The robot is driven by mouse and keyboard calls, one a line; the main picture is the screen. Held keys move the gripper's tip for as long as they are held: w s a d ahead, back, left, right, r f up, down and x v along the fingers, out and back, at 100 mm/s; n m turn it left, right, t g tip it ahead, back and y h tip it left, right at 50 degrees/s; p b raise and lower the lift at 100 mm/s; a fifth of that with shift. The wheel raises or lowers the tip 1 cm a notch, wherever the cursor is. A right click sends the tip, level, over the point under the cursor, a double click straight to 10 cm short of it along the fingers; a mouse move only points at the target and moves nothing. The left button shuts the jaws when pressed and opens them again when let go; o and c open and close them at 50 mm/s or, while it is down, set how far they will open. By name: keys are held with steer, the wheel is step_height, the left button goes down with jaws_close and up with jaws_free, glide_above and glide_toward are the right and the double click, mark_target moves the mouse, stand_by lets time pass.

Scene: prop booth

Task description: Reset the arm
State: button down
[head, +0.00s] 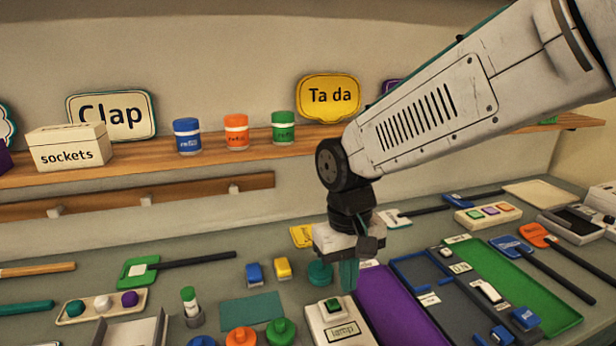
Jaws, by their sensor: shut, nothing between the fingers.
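My gripper (349,275) points down from the end of my arm, over the front middle of the bench. Its fingers are together with nothing between them. The tips are just above or beside a white box labelled "lamp" (343,331), which has a dark green button (333,306) on top. I cannot tell whether the fingertips touch the box. My arm hides part of the shelf and wall at the right.
A purple mat (393,305) and a green tray (515,287) lie right of the lamp box. Teal and orange knobs, small bottles and paddles surround it. A shelf (215,152) behind holds a sockets box (68,148), paint jars (236,132) and signs. The teal mat (251,311) is bare.

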steer(key=s+d+r+m+t, duration=0.1)
steer(key=s+d+r+m, duration=0.1)
steer(key=s+d, duration=0.6)
steer(key=s+d+r+m+t, duration=0.1)
steer(key=s+d+r, duration=0.3)
steer(key=s+d, duration=0.4)
steer(key=d+m, duration=0.1)
steer(key=d, duration=0.2)
steer(key=shift+s+r, duration=0.25)
steer(key=shift+r, duration=0.15)
stand_by(5.7)
